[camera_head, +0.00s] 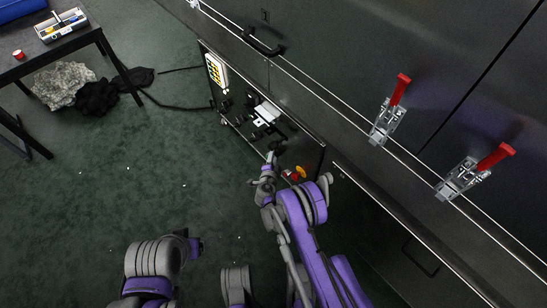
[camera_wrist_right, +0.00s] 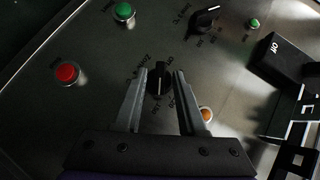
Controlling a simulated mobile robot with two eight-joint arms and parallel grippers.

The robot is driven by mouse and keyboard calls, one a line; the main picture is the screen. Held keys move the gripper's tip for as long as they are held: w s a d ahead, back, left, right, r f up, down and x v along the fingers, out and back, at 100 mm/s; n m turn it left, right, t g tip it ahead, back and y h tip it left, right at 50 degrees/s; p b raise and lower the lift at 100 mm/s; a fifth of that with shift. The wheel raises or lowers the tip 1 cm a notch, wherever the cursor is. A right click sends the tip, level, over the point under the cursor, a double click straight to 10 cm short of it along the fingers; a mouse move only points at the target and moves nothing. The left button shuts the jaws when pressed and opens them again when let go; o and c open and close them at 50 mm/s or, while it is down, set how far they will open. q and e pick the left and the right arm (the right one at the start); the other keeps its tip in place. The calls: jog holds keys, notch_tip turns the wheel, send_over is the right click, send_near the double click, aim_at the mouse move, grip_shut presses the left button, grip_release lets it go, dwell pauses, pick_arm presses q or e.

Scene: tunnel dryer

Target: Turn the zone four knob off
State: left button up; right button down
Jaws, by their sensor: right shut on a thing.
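A black rotary knob (camera_wrist_right: 158,80) on the metal control panel (camera_wrist_right: 100,50) stands between the two fingers of my right gripper (camera_wrist_right: 157,82) in the right wrist view. The fingers are shut on its sides.
Another black knob (camera_wrist_right: 205,18), a red button (camera_wrist_right: 67,73), a green button (camera_wrist_right: 124,13) and an orange one (camera_wrist_right: 206,114) are close by. A black box marked Off (camera_wrist_right: 284,62) sticks out at right. Red-handled clamps (camera_head: 388,112) line the dryer.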

jog(key=shift+w+a+r+n+g+h+p, duration=0.15)
jog(key=shift+n+g+h, duration=0.35)
jog(key=shift+n+g, duration=0.5)
jog(key=shift+w+a+r+n+g+h+p, duration=0.15)
jog(key=shift+n+g+h, duration=0.4)
jog(key=shift+g, duration=0.85)
jog(key=shift+d, duration=0.15)
jog(key=c, duration=0.9)
grip_release()
jog(key=shift+o, duration=0.2)
jog(key=p+v, duration=0.2)
jog(key=v, duration=0.9)
jog(key=shift+p, duration=0.35)
